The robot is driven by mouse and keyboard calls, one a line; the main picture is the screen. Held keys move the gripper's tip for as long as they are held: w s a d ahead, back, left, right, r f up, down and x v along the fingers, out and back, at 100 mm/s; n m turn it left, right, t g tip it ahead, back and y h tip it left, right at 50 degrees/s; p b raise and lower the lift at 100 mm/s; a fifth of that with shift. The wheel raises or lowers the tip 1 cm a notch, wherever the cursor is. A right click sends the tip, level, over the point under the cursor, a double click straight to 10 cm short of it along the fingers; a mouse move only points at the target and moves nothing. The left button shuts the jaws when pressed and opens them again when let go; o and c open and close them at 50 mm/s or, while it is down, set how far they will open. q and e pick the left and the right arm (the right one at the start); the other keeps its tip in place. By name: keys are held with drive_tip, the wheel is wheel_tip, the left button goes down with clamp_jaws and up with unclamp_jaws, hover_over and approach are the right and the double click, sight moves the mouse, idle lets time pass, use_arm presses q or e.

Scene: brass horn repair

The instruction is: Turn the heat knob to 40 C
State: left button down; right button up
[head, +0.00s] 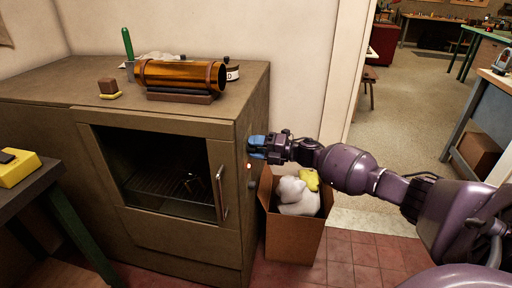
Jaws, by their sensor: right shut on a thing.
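A low brown-grey oven cabinet (160,228) with a dark glass door stands at the left. My right gripper (257,147) has blue fingertips and reaches from the right to the cabinet's right side panel. It is shut at that panel on what looks to be the heat knob, which its fingers hide. The knob's pointer and any temperature marks cannot be read. A small lit lamp (249,166) shows on the panel just below the fingers. My left gripper is out of view.
A brass tube (180,73) on a cradle and a green-handled tool (128,45) sit on the cabinet top. An open cardboard box (293,239) with white and yellow cloths stands below my right arm. The oven door has a vertical handle (220,193).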

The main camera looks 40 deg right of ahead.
drive_tip(key=o, duration=0.9)
drive_tip(key=p+v, duration=0.1)
drive_tip(key=v, duration=0.9)
drive_tip(key=shift+s+d, duration=0.25)
drive_tip(key=shift+d, duration=0.1)
